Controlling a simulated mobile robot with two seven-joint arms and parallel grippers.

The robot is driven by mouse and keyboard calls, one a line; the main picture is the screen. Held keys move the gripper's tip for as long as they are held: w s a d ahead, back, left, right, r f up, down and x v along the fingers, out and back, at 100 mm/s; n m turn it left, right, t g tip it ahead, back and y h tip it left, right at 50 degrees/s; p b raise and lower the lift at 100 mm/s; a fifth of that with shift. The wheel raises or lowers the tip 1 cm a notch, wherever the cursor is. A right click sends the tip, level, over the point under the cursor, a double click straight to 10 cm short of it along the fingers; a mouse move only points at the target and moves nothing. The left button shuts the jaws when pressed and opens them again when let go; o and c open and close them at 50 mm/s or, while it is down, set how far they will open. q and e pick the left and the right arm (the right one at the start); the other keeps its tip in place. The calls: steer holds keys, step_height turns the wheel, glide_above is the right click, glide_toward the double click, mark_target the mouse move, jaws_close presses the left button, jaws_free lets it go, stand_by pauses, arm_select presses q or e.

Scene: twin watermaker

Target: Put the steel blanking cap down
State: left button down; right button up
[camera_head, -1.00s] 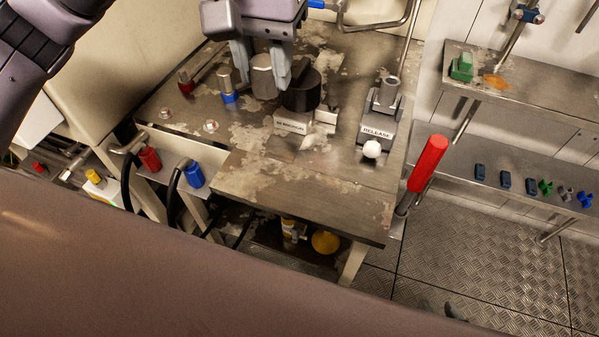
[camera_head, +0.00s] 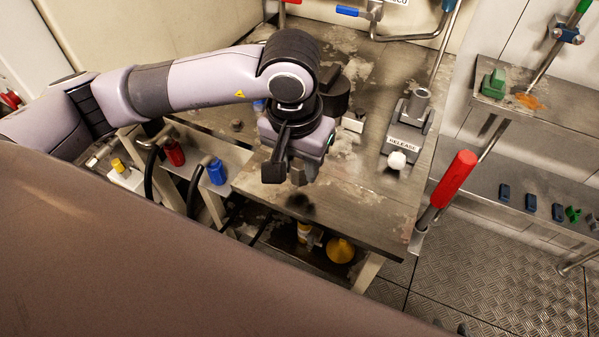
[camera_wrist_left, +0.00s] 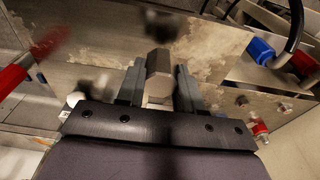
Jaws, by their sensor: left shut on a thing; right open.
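My left gripper (camera_head: 293,172) hangs above the front part of the worn metal bench (camera_head: 365,215). It is shut on the steel blanking cap (camera_wrist_left: 158,66), a grey faceted piece that shows between the two fingers in the left wrist view. In the head view the cap (camera_head: 298,178) is small and mostly covered by the gripper. A dark shadow lies on the bench below it, and the cap looks held clear of the surface. My right gripper is not in view.
A black round fitting (camera_head: 335,95) stands behind the gripper. The RELEASE block (camera_head: 405,130) with a white ball knob is to its right, and a red-handled lever (camera_head: 455,180) stands past the bench edge. Red (camera_head: 174,153) and blue (camera_head: 217,172) fittings are at left.

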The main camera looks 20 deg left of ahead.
mark_target(299, 190)
arm_select(q)
step_height(299, 190, down, 3)
steer(key=shift+f, duration=0.2)
steer(key=shift+f+b, duration=0.2)
steer(key=shift+b, duration=0.1)
steer(key=c, duration=0.7)
jaws_free()
steer(key=shift+c, duration=0.2)
steer(key=shift+r, duration=0.1)
